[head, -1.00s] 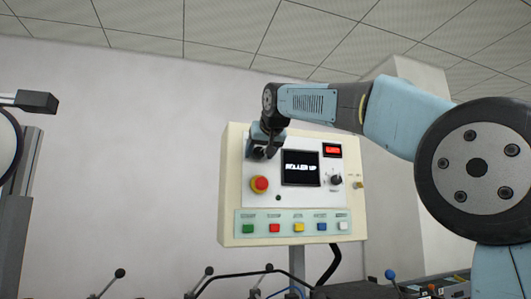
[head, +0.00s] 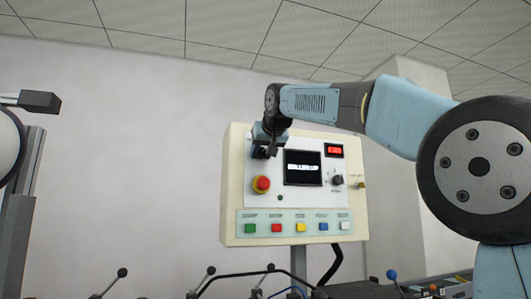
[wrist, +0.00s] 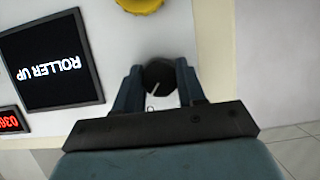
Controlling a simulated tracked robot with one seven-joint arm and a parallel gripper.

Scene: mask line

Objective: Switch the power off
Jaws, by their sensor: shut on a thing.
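A cream control panel (head: 229,215) stands in front of the wall. A black rotary knob (wrist: 158,74) with a white pointer line sits at its upper left in the head view, mostly hidden by my gripper (head: 263,148). In the wrist view, my gripper (wrist: 160,84) has one finger on each side of this knob and is shut on it. The panel's dark screen (head: 303,176) is lit with white text, which reads "ROLLER UP" in the wrist view (wrist: 52,62). A small red number display (head: 334,150) is lit too.
A red stop button (head: 261,185) with a yellow collar sits just below the gripper. A second black knob (head: 337,180) is right of the screen. Several coloured buttons (head: 301,227) line the panel's bottom. Levers with ball ends (head: 210,270) stand below the panel.

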